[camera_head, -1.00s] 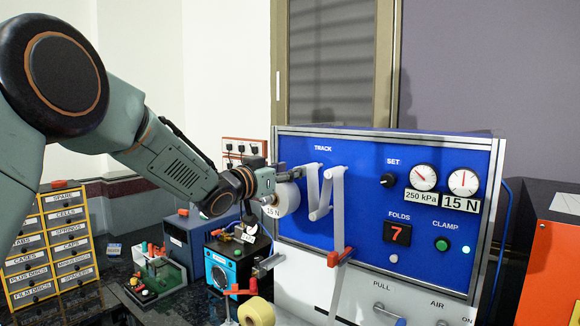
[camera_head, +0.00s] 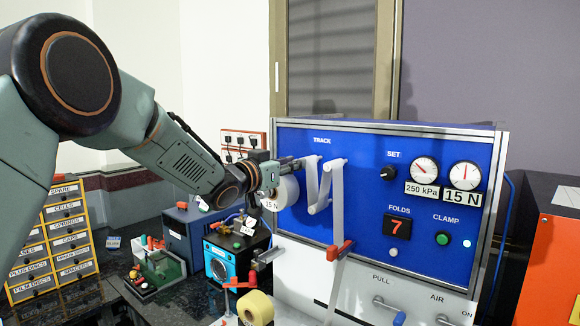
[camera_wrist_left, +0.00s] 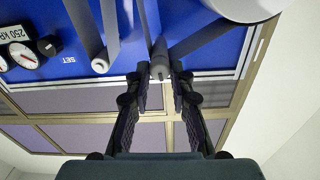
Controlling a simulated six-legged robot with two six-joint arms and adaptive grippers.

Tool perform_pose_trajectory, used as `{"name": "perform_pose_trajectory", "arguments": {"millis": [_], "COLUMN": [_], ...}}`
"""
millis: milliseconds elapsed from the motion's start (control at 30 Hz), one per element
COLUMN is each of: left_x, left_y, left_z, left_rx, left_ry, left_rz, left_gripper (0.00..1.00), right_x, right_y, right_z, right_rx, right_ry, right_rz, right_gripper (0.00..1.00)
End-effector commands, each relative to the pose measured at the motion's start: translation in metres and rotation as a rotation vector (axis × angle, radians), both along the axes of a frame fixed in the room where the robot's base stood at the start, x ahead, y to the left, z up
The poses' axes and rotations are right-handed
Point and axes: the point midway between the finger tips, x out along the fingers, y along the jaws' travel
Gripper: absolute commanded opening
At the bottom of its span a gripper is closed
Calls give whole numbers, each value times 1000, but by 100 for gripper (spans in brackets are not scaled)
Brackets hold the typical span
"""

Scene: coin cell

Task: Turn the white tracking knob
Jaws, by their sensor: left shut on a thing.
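The blue panel (camera_head: 350,215) carries the label TRACK (camera_head: 322,141) near its top left. My left gripper (camera_head: 290,163) reaches the panel just left of that label, beside the white rollers and strip. In the left wrist view my left gripper (camera_wrist_left: 160,78) has its two dark fingers closed on a small pale grey knob (camera_wrist_left: 159,62), one finger on each side. In the head view the fingers and wrist largely hide this knob, and I see no mark that tells its angle. My right gripper is in neither view.
A white film roll (camera_head: 283,192) tagged 15 N hangs right below the left gripper. White guide rollers (camera_head: 338,163) with a strip stand close to its right. The SET knob (camera_head: 388,174), gauges (camera_head: 425,170) and green button (camera_head: 442,239) are farther right. Yellow drawers (camera_head: 65,235) stand left.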

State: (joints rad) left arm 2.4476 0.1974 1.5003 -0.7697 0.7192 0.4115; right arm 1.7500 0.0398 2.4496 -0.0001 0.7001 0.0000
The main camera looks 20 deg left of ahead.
Motion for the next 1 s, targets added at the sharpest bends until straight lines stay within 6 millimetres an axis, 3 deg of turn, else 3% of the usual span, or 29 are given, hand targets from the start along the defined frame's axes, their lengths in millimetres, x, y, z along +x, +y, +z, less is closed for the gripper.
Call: {"name": "perform_pose_trajectory", "arguments": {"millis": [667, 700, 1000], "left_x": [0, 0, 0], "left_y": [1, 1, 2], "left_z": [-8, -9, -5], "left_rx": [119, 120, 117], "left_ry": [-26, -25, -32], "left_rz": [5, 5, 5], "left_gripper": [0, 24, 45], "right_x": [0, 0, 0], "right_y": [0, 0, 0], "right_z": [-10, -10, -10], "right_rx": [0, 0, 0], "right_ry": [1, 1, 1], "right_rz": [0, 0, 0], "right_gripper": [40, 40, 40]}}
